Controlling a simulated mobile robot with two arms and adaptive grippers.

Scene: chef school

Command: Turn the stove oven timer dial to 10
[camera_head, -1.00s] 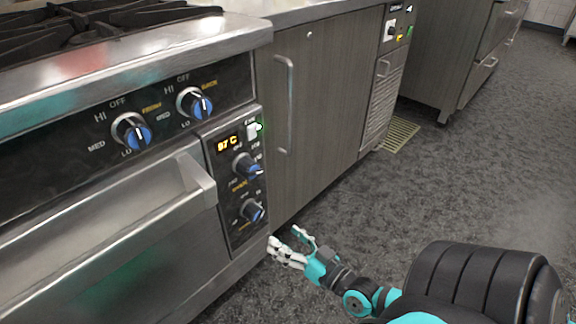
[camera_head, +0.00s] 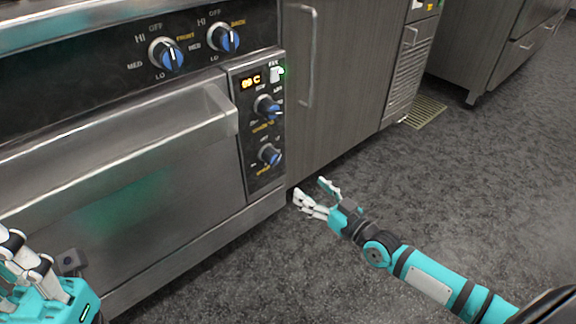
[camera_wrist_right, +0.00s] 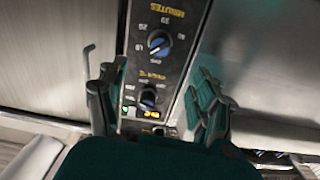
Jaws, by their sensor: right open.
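The oven timer dial (camera_head: 270,154) is the lower blue-and-black knob on the oven's narrow black control panel (camera_head: 252,184). In the right wrist view the timer dial (camera_wrist_right: 159,42) shows upside down, by the word "MINUTES" and several numbers. My right gripper (camera_head: 314,194) is open and empty, low and to the right of the panel, apart from the dial. In the right wrist view its fingers (camera_wrist_right: 157,92) stand apart, with the panel between them in the picture. My left gripper (camera_head: 30,265) is at the lower left, partly cut off; its opening is unclear.
The temperature dial (camera_head: 267,107) sits above the timer dial, below a lit display (camera_head: 250,82) and a switch (camera_head: 277,73). Two burner knobs (camera_head: 223,39) are higher up. The oven door handle (camera_head: 222,108) sticks out left of the panel. Grey floor (camera_head: 400,190) is open to the right.

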